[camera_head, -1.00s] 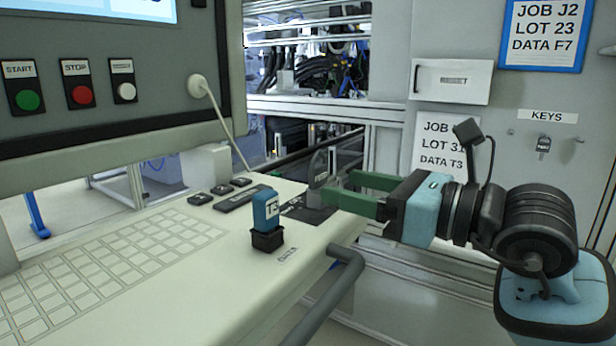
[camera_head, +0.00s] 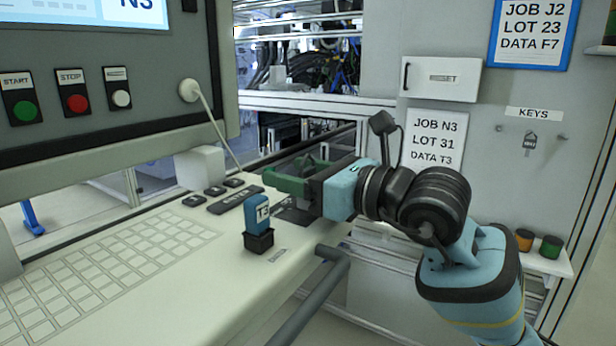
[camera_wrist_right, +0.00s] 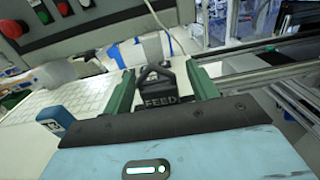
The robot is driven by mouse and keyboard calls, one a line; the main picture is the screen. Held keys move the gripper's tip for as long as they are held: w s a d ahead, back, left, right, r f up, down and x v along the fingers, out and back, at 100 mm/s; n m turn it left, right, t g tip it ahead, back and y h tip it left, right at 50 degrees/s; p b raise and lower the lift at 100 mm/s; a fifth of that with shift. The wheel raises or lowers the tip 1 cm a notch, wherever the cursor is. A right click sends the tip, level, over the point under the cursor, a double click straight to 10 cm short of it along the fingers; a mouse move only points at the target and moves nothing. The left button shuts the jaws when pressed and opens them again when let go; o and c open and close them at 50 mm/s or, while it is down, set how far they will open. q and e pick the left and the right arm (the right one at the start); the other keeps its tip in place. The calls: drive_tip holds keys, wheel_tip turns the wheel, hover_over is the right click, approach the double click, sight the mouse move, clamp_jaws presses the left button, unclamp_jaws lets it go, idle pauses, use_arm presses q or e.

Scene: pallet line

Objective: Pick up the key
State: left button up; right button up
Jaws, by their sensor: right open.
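A small grey key (camera_head: 530,142) hangs on the wall under the KEYS sign at the right of the head view. In the right wrist view, a dark piece (camera_wrist_right: 158,88) marked FEED, with a loop-like top, stands between the fingers of my right gripper (camera_wrist_right: 161,80). I cannot tell whether it is a key. In the head view my right gripper (camera_head: 290,177) is open over the console's far right corner, its green fingers either side of this partly hidden piece. I cannot tell whether they touch it. My left gripper is not in view.
A blue T3 plug (camera_head: 257,213) stands upright in a black socket on the console (camera_head: 205,285), near the ENTER key (camera_head: 236,200). A dark rail (camera_head: 310,300) runs along the console's right edge. The control panel (camera_head: 110,120) overhangs at left.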

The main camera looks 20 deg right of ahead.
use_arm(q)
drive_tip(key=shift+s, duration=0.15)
use_arm(e)
drive_tip(key=c, duration=1.1)
drive_tip(key=shift+o, duration=0.2)
drive_tip(key=shift+r, duration=0.1)
